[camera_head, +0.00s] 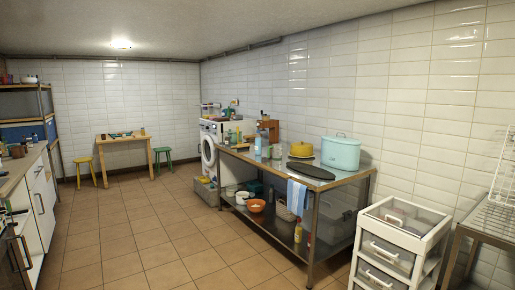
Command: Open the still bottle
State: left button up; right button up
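A pale blue, see-through bottle (258,146) stands upright towards the far end of the steel table (345,182), against the white tiled wall. It is small in the picture; I cannot tell if it is the still bottle, or whether its cap is on. Neither of my grippers is in view.
The table also bears a turquoise pot (341,153), a yellow-lidded pot (301,149) and a dark oval board (311,171). A white drawer cart (398,243) stands at the near right, a washing machine (209,153) beyond the table. The tiled floor (150,235) is clear in the middle.

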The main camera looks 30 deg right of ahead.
aim_at(259, 139)
jog(key=i+l+z, duration=0.3)
jog(key=i, duration=0.7)
jog(key=i+z, duration=0.3)
jog(key=i, duration=1.7)
jog(key=i+z, duration=0.15)
jog(key=i, duration=0.8)
